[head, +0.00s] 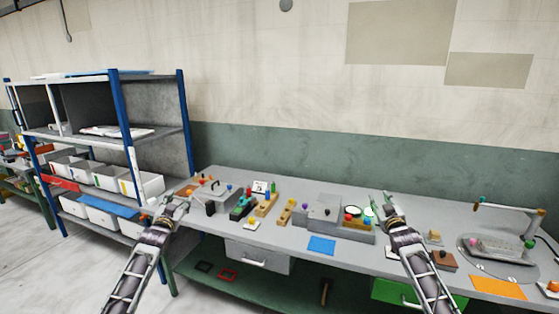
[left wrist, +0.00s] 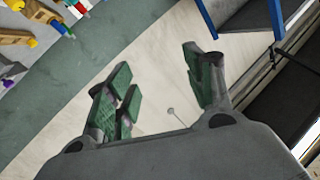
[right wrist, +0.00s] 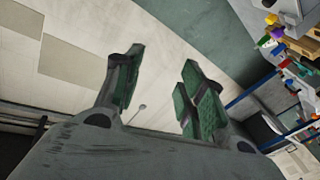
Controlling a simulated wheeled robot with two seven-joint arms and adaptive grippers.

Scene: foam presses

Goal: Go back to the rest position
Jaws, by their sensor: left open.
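My left gripper (head: 175,199) is raised in front of the left end of the grey workbench (head: 290,235) in the head view. In the left wrist view its green-padded fingers (left wrist: 157,62) stand wide apart with nothing between them. My right gripper (head: 382,200) is raised over the bench, right of the middle, in the head view. In the right wrist view its fingers (right wrist: 164,58) are spread and empty. Both forearms reach up from the bottom edge of the head view. Parts of the bench top behind the grippers are hidden.
Grey press-like blocks (head: 325,208), coloured knobs and a blue mat (head: 321,245) are on the bench. A round grey plate (head: 475,264) and an orange mat (head: 497,288) lie at the right. A blue-post shelf (head: 118,120) with white bins stands left. A drawer (head: 258,257) hangs below.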

